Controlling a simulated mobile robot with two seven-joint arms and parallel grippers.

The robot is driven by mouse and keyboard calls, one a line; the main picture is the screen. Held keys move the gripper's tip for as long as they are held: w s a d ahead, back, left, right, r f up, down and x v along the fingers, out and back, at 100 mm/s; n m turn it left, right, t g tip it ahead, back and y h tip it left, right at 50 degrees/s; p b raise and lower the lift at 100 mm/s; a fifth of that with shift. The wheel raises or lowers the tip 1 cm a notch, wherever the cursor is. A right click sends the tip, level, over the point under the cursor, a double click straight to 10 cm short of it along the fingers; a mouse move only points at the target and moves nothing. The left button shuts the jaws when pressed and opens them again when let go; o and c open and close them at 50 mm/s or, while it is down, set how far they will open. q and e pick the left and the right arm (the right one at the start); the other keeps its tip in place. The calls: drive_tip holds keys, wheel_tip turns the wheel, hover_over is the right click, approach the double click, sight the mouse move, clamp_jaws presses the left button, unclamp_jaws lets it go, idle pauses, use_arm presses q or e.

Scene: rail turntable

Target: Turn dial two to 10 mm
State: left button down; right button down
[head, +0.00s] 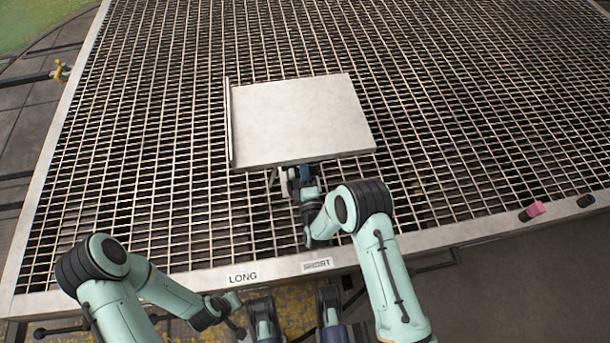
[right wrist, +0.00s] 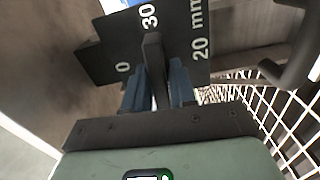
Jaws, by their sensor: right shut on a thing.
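In the right wrist view a dark dial plate (right wrist: 180,28) carries white marks reading 0 on the left, what looks like 30 at the top middle, and 20 mm on the right. A dark upright lever (right wrist: 153,50) stands in front of it, its tip just below the middle mark. My right gripper (right wrist: 157,82) is shut on this lever, with blue fingers on both sides. In the head view my right gripper (head: 294,180) is at the front edge of the pale plate, where the dial is mostly hidden. My left gripper (head: 234,308) is low at the grating's front edge, its fingers unclear.
The pale flat plate (head: 300,120) sits on a wide metal grating (head: 450,110). Labels LONG (head: 243,278) and SHORT (head: 317,265) are on the front rim. A pink-ended knob (head: 536,210) and a dark knob (head: 586,201) are at the right edge.

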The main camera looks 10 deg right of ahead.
drive_tip(key=c, duration=1.1)
unclamp_jaws()
drive_tip(key=shift+n, duration=0.4)
drive_tip(key=o, duration=1.1)
drive_tip(key=s+p, duration=0.3)
drive_tip(key=s, duration=0.6)
